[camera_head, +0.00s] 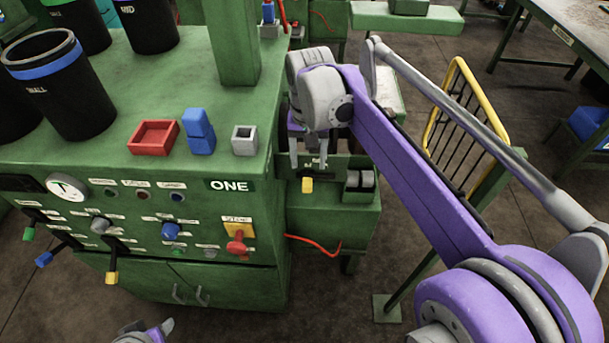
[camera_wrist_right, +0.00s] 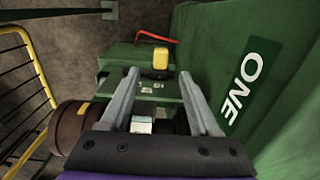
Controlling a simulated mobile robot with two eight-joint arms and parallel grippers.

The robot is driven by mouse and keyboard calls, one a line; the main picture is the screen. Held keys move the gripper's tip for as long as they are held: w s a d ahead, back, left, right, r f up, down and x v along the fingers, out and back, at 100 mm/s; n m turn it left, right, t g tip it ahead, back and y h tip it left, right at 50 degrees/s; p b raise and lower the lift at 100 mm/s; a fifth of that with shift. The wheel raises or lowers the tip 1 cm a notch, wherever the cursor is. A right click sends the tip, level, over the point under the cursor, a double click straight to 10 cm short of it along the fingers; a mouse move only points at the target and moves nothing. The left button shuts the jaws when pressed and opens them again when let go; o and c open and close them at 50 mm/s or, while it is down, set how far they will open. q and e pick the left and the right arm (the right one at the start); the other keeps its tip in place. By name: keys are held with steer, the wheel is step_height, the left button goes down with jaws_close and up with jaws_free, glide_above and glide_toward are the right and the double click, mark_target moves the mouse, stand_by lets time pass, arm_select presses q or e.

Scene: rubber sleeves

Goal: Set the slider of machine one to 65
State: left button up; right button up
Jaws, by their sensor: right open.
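Machine one is the green cabinet with a "ONE" label (camera_head: 229,185); the label also shows in the wrist view (camera_wrist_right: 240,88). A yellow knob (camera_head: 307,185), which looks like the slider's handle, sits at a low unit on the machine's right side. It also shows in the wrist view (camera_wrist_right: 160,58), beyond my fingertips. My right gripper (camera_head: 308,160) is open and empty, pointing down above and behind the knob in the head view. The scale's numbers are too small to read. My left gripper (camera_head: 148,332) is partly in view at the bottom edge; its jaw state is unclear.
The front panel carries a gauge (camera_head: 67,187), several coloured levers and a red knob (camera_head: 237,243). A red tray (camera_head: 153,137), blue block (camera_head: 200,132) and black bins (camera_head: 60,85) stand on top. A yellow railing (camera_head: 462,110) is at right. A red cable (camera_head: 315,242) hangs low.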

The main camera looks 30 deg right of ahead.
mark_target(307, 183)
steer(key=f, duration=0.8)
steer(key=shift+w+f, duration=0.25)
jaws_close()
stand_by(1.0)
